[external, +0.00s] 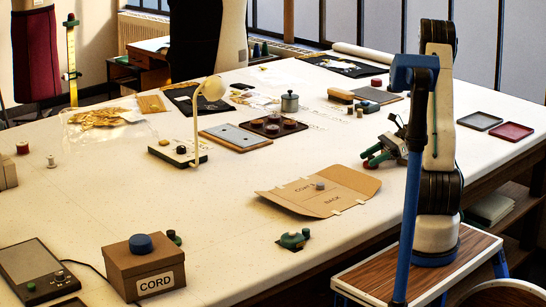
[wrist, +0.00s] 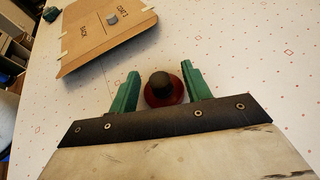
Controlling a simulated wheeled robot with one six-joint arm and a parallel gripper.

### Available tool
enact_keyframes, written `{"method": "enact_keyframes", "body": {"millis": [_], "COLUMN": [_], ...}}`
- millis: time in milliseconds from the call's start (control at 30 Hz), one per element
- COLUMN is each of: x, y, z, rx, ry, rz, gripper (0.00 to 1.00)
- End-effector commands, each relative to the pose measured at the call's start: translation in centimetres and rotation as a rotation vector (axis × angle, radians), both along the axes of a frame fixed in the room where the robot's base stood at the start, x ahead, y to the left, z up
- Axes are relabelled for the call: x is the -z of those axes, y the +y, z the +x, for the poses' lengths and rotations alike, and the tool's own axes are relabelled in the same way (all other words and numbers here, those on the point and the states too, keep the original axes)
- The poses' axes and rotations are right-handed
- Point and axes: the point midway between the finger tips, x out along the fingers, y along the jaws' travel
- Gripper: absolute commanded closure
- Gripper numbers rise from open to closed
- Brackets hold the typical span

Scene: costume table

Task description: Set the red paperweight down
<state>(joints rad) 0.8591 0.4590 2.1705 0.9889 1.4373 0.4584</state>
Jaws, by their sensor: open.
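The red paperweight (wrist: 166,98), a round red disc with a dark knob on top, stands upright between the two green fingers of my gripper (wrist: 161,76) in the wrist view. The fingers are apart, one on each side of it, with a narrow space showing on either side. In the external view my gripper (external: 370,157) is low over the right part of the white table, and a little red of the paperweight shows by its fingertips. The paperweight's underside is hidden, but it appears to rest on the tabletop.
An open cardboard folder (external: 318,190) with a small grey weight lies left of my gripper; it also shows in the wrist view (wrist: 105,38). A green tape-like item (external: 293,240) lies near the front edge. A dark tray with round pieces (external: 273,127) stands farther back.

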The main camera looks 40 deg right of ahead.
Motion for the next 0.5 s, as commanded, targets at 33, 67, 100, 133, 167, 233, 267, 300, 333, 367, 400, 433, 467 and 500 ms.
{"method": "enact_keyframes", "body": {"millis": [33,67,100,133,167,233,267,300,333,367,400,433,467,500], "x": [0.3,0.5,0.7,0.8,0.8,0.9,0.9,0.9,0.9,0.9,0.9,0.9,0.9,0.9], "y": [0.8,1.2,1.6,1.8,1.9,2.0,1.9,1.9,1.9,1.9,1.9,1.9,1.9,1.9], "z": [0.3,0.4,0.6,0.7,0.8,0.8,0.8,0.8,0.8,0.8,0.8,0.8,0.8,0.8], "rx": [-0.003,-0.003,-0.002,-0.001,-0.001,0.0,0.0,0.0,0.0,0.0,0.0,0.0,0.0,0.0], "ry": [0.001,0.002,0.002,0.001,0.001,0.0,0.0,0.0,0.0,0.0,0.0,0.0,0.0,0.0], "rz": [0.001,0.002,0.002,0.002,0.001,0.0,0.0,0.0,0.0,0.0,0.0,0.0,0.0,-0.001], "gripper": [0.52,0.52,0.52,0.52,0.52,0.52,0.52,0.52,0.52,0.52,0.63,0.71,0.8,0.91]}}
